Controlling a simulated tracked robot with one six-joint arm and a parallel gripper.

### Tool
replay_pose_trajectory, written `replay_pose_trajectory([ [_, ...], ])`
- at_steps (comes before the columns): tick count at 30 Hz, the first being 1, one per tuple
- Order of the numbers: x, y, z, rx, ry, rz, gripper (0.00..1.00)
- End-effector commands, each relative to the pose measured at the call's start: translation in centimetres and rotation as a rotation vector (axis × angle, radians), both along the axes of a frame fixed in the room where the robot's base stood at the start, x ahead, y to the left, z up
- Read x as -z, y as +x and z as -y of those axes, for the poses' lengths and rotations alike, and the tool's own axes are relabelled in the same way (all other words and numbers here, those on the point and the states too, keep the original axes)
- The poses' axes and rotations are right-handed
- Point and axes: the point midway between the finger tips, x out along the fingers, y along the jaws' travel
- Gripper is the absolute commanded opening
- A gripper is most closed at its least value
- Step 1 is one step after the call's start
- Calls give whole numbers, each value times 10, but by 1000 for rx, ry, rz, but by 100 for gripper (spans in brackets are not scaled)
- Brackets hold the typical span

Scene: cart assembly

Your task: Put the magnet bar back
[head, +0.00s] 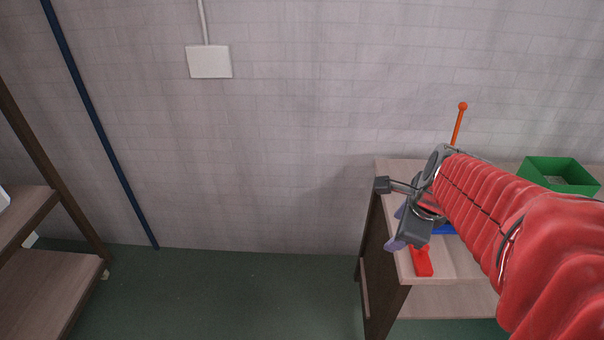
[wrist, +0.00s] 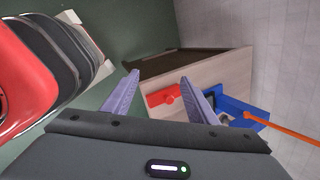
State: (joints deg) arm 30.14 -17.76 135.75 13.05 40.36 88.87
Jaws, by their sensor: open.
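A red bar with a small round knob (head: 422,262), which looks like the magnet bar, lies on the wooden top near its front left edge. In the wrist view the red bar (wrist: 160,97) shows between my two purple fingers, beyond their tips. My gripper (head: 396,229) is over the left end of the wooden top, with its fingers apart and nothing between them. It also shows in the wrist view (wrist: 160,75). A blue bin (wrist: 244,113) stands to the right of the red bar, with dark and grey things inside. In the head view my arm hides most of the bin.
An orange rod with a ball tip (head: 459,122) rises near the blue bin. A green box (head: 558,175) stands at the back right of the wooden unit (head: 385,167). A wooden shelf (head: 40,285) stands far left. The green floor (head: 240,300) between is clear.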

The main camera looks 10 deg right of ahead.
Motion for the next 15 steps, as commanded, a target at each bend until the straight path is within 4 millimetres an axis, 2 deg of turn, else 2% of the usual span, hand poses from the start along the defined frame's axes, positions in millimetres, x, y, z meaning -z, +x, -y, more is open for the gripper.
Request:
replay_pose_trajectory([
  [3,-11,-3,-27,-249,-100,-5,53],
  [15,-37,-28,-101,-1079,-461,-20,53],
])
